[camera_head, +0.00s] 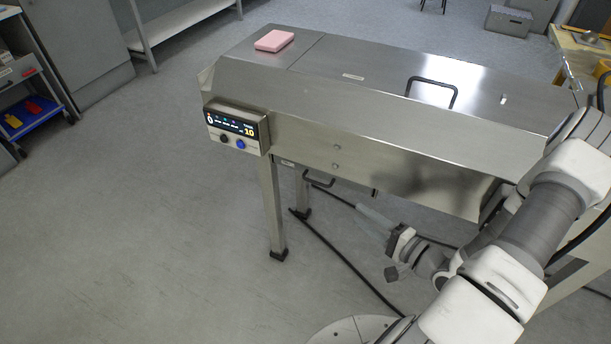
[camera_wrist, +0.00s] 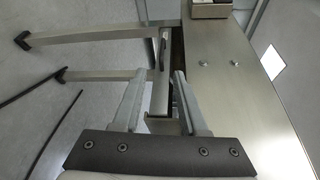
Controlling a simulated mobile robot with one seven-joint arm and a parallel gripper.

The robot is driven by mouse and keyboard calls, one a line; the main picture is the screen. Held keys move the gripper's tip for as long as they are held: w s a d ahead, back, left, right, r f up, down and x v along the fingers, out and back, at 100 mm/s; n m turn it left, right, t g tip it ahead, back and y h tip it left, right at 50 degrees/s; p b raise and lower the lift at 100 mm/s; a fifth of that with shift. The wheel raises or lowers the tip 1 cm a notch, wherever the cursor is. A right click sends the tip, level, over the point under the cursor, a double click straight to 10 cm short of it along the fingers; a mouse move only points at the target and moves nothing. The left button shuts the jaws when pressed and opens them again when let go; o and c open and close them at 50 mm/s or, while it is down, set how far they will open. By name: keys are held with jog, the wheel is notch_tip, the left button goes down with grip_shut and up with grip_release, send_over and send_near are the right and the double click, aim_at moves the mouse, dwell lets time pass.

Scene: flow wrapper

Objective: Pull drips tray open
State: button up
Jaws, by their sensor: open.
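The drips tray (camera_head: 345,186) is a thin metal front under the lower edge of the steel flow wrapper (camera_head: 390,165). Its dark bar handle (camera_head: 318,183) hangs below, near the machine's left leg. The tray looks pushed in under the machine. In the wrist view, the tray (camera_wrist: 160,97) is a narrow strip along the machine's side, with the handle (camera_wrist: 163,52) ahead of the fingers. My gripper (camera_head: 362,211) is open and empty, low beside the machine and right of the handle, not touching it. Its two fingers (camera_wrist: 158,80) show apart in the wrist view.
A control panel (camera_head: 236,130) with a lit screen juts out at the machine's left end. A steel leg (camera_head: 273,210) stands close to the handle. Black cables (camera_head: 345,258) lie on the floor. A pink block (camera_head: 274,41) rests on top. The floor at left is clear.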

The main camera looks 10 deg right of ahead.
aim_at(315, 181)
jog(key=shift+m, duration=0.3)
jog(key=b+x, duration=0.2)
jog(key=x, duration=0.6)
jog(key=b+x, duration=0.2)
jog(key=x, duration=0.7)
jog(key=shift+w+a+r, duration=0.1)
jog(key=shift+w+r, duration=0.1)
jog(key=shift+w, duration=0.05)
grip_shut()
dwell(0.4)
